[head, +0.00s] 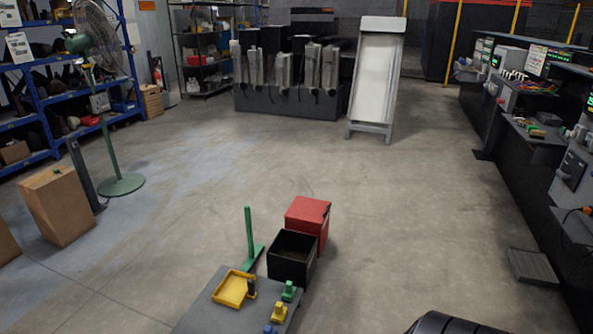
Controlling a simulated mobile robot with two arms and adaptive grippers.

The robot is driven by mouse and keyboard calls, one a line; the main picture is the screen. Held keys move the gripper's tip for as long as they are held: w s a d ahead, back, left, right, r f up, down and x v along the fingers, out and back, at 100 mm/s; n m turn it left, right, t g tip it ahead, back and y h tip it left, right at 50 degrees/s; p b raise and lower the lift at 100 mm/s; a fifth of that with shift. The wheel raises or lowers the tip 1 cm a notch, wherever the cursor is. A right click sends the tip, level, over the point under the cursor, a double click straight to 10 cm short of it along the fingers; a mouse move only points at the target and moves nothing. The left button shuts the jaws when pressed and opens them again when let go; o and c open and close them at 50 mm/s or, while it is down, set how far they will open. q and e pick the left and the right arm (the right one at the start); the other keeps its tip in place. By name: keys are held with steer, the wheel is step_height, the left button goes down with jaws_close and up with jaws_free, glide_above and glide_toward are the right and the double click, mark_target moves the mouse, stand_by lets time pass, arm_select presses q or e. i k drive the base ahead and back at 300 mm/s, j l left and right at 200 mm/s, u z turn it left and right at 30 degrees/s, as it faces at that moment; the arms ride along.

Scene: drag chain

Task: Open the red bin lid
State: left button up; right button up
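The red bin (309,213) stands on the floor in the lower middle of the head view, just behind an open black box. Its flat red top looks closed, though the lid's edge is too small to make out. The black box (290,266) hides part of the bin's near side. Neither of my grippers is in view, and nothing touches the bin.
A grey table (214,312) with a yellow tray (229,290) and small coloured parts stands in front of the black box. A green post (249,228) rises left of the bin. Workbenches (520,170) line the right side. The floor behind the bin is clear.

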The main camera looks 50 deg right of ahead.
mark_target(311, 210)
steer(key=z, duration=1.8)
steer(key=i+l+u, duration=0.1)
steer(key=u, duration=0.35)
steer(key=i+l+u, duration=0.1)
steer(key=u, duration=0.35)
steer(key=i+l+u, duration=0.15)
steer(key=l, duration=0.2)
steer(key=i+l+u, duration=0.1)
steer(key=l, duration=0.25)
steer(key=i+l+u, duration=0.3)
steer(key=l, duration=0.45)
steer(key=i+l+u, duration=0.15)
steer(key=l, duration=0.2)
steer(key=i+l+u, duration=0.1)
steer(key=l, duration=0.3)
